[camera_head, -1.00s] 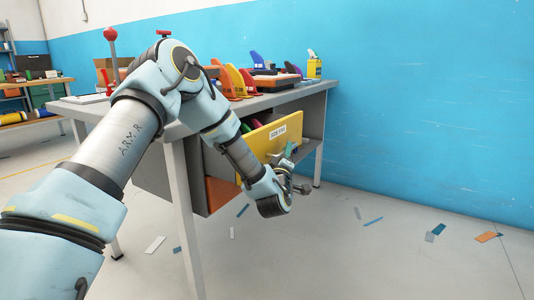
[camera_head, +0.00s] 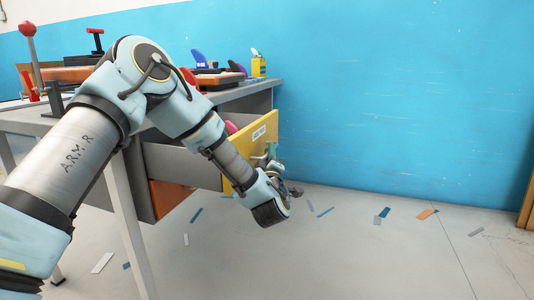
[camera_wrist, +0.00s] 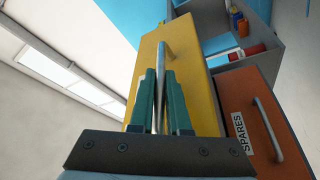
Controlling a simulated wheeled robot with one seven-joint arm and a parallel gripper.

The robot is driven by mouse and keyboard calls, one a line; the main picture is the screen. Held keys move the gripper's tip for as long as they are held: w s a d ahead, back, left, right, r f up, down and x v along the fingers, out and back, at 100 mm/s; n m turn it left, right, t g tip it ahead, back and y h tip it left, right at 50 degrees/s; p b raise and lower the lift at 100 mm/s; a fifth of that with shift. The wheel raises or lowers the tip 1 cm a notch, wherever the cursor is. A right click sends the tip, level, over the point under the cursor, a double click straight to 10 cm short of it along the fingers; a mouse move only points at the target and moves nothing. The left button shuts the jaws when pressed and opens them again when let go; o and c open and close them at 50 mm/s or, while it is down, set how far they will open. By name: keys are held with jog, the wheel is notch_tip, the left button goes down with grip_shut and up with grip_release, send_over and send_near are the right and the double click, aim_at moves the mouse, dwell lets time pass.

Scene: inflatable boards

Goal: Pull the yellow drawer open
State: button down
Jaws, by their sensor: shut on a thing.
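The yellow drawer (camera_head: 262,138) stands pulled out from the workbench, with its grey side wall showing and colored items inside. In the wrist view its yellow front (camera_wrist: 195,65) fills the middle, with a metal bar handle (camera_wrist: 160,65) on it. My gripper (camera_wrist: 162,85) has its two green fingers on either side of the bar, shut on it. In the head view my gripper (camera_head: 271,153) is at the drawer front, partly hidden by my wrist.
An orange drawer (camera_wrist: 255,110) labelled SPARES, with its own handle, sits beside the yellow one. The workbench (camera_head: 236,95) carries fins, tools and a yellow can (camera_head: 258,67). Flat scraps lie on the floor. The floor to the right is mostly open, before a blue wall.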

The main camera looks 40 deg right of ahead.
jog(key=c, duration=0.9)
grip_release()
jog(key=v, duration=1.1)
